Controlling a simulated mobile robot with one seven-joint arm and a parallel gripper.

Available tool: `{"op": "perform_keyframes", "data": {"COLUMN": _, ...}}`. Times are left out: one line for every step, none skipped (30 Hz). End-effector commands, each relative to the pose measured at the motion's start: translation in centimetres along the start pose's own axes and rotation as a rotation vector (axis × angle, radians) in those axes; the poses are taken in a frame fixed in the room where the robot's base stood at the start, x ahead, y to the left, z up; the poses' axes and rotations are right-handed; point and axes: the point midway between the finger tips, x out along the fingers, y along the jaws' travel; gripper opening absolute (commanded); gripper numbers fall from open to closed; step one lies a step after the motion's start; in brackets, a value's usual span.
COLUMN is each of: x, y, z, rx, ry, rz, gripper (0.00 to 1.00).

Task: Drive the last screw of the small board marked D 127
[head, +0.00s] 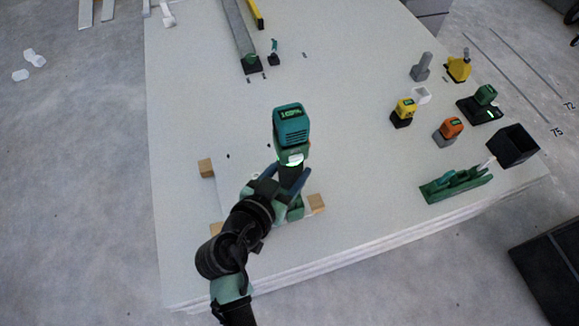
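My gripper (290,177) is shut on the handle of a teal power driver (291,124), whose lit green display faces up. The driver stands over a small pale board (238,168), which lies on wooden blocks near the front left of the large white panel. Small dark spots on and near the board may be screw heads. The mark D 127 cannot be read. My arm and the driver hide the middle and front of the board. The driver's tip is hidden, so I cannot tell whether it touches a screw.
Wooden blocks (206,167) show at the board's edges. To the right are a green rack (456,184), a black open box (512,146), an orange-topped pack (449,129), a yellow-topped pack (403,111) and a charger (480,108). A long grey bar (240,35) lies behind. The panel's centre is clear.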

Motion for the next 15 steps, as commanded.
{"op": "perform_keyframes", "data": {"x": -0.2, "y": -0.1, "z": -0.9, "rx": 0.003, "ry": 0.010, "rz": -0.002, "gripper": 0.00}}
{"op": "perform_keyframes", "data": {"x": -0.3, "y": -0.1, "z": -1.1, "rx": 0.004, "ry": 0.011, "rz": -0.002, "gripper": 0.00}}
{"op": "perform_keyframes", "data": {"x": -0.4, "y": -0.1, "z": -1.4, "rx": 0.004, "ry": 0.012, "rz": -0.002, "gripper": 0.00}}
{"op": "perform_keyframes", "data": {"x": -0.5, "y": -0.1, "z": -1.6, "rx": 0.005, "ry": 0.013, "rz": -0.003, "gripper": 0.00}}
{"op": "perform_keyframes", "data": {"x": -0.5, "y": -0.1, "z": -1.7, "rx": 0.005, "ry": 0.014, "rz": -0.003, "gripper": 0.00}}
{"op": "perform_keyframes", "data": {"x": -0.6, "y": -0.1, "z": -2.0, "rx": 0.006, "ry": 0.015, "rz": -0.003, "gripper": 0.00}}
{"op": "perform_keyframes", "data": {"x": -0.7, "y": -0.1, "z": -2.1, "rx": 0.006, "ry": 0.015, "rz": -0.003, "gripper": 0.00}}
{"op": "perform_keyframes", "data": {"x": -0.7, "y": -0.1, "z": -2.3, "rx": 0.007, "ry": 0.016, "rz": -0.003, "gripper": 0.00}}
{"op": "perform_keyframes", "data": {"x": -0.8, "y": -0.1, "z": -2.5, "rx": 0.007, "ry": 0.016, "rz": -0.004, "gripper": 0.00}}
{"op": "perform_keyframes", "data": {"x": -0.9, "y": -0.1, "z": -2.7, "rx": 0.007, "ry": 0.017, "rz": -0.004, "gripper": 0.00}}
{"op": "perform_keyframes", "data": {"x": -0.9, "y": -0.1, "z": -2.9, "rx": 0.007, "ry": 0.017, "rz": -0.004, "gripper": 0.00}}
{"op": "perform_keyframes", "data": {"x": -1.0, "y": -0.1, "z": -3.1, "rx": 0.008, "ry": 0.017, "rz": -0.004, "gripper": 0.00}}
{"op": "perform_keyframes", "data": {"x": -1.1, "y": -0.1, "z": -3.2, "rx": 0.008, "ry": 0.018, "rz": -0.004, "gripper": 0.00}}
{"op": "perform_keyframes", "data": {"x": -1.1, "y": -0.1, "z": -3.4, "rx": 0.008, "ry": 0.018, "rz": -0.004, "gripper": 0.00}}
{"op": "perform_keyframes", "data": {"x": -1.2, "y": -0.1, "z": -3.5, "rx": 0.008, "ry": 0.018, "rz": -0.004, "gripper": 0.00}}
